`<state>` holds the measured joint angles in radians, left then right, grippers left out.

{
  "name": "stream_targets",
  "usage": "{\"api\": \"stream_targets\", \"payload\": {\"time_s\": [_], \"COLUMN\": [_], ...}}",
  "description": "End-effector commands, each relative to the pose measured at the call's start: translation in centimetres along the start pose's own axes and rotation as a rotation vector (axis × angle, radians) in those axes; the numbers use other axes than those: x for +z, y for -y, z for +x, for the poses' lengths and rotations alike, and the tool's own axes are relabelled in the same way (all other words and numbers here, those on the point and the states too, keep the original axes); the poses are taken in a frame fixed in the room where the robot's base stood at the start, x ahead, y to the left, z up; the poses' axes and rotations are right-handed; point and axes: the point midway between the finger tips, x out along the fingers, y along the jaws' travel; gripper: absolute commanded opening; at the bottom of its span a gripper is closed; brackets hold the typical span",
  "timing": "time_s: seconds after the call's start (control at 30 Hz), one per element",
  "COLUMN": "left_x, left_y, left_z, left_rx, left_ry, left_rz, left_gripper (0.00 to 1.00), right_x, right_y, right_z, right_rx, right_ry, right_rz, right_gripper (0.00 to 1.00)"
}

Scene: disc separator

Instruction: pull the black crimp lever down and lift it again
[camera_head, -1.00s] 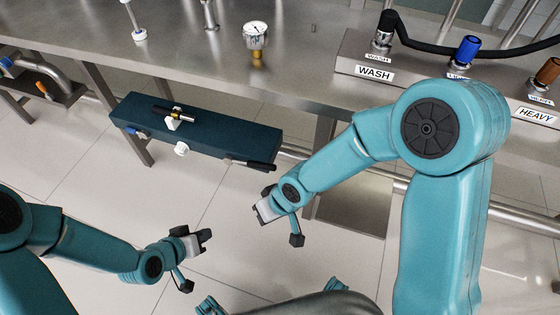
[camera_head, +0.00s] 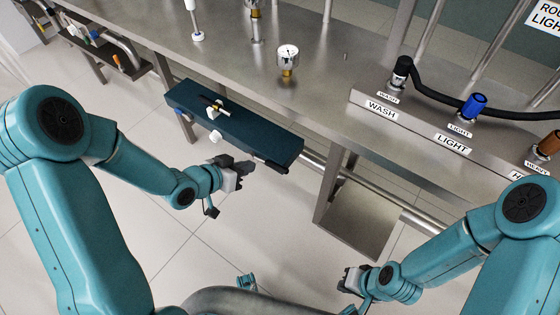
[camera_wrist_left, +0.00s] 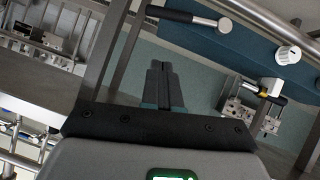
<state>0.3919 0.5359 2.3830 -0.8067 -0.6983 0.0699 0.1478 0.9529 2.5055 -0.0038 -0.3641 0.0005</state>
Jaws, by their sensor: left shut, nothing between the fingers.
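A dark teal box (camera_head: 235,128) is fixed along the front of the steel bench. A black lever (camera_head: 270,165) lies along the front at its right end; the wrist view shows its black grip and metal end (camera_wrist_left: 185,16). A smaller black handle with a yellow band (camera_head: 217,107) sits on the box by a white block. My left gripper (camera_head: 244,167) is shut and empty, just left of the black lever and apart from it; its fingertips also show in the wrist view (camera_wrist_left: 160,75). My right gripper (camera_head: 349,279) is low at the right, away from the box; its jaws are too small to judge.
A white knob (camera_head: 215,137) sticks out from the box front. A pressure gauge (camera_head: 288,57) stands on the steel bench (camera_head: 320,105). The WASH and LIGHT valves with a black hose are at right. Steel bench legs and a pipe stand below; open tiled floor lies in front.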

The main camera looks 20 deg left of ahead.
Motion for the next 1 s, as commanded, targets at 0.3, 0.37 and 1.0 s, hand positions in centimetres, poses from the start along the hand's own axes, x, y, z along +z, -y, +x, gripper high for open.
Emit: {"api": "stream_targets", "payload": {"time_s": [0.3, 0.37, 1.0], "left_x": [-0.3, -0.2, 2.3], "left_y": [1.0, 1.0, 0.5], "left_z": [1.9, 3.1, 12.2], "left_rx": [-0.014, -0.014, -0.013], "left_ry": [-0.003, -0.002, -0.002], "left_rz": [-0.008, -0.007, -0.007], "left_gripper": [0.00, 0.00, 0.00], "right_x": [0.2, 0.2, 0.1], "right_y": [-0.7, -0.8, -1.4], "right_z": [0.2, 0.5, 2.3], "right_rx": [0.001, 0.001, 0.001], "right_ry": [0.006, 0.006, 0.005], "right_rz": [0.028, 0.027, 0.027], "right_gripper": [0.00, 0.00, 0.00]}}
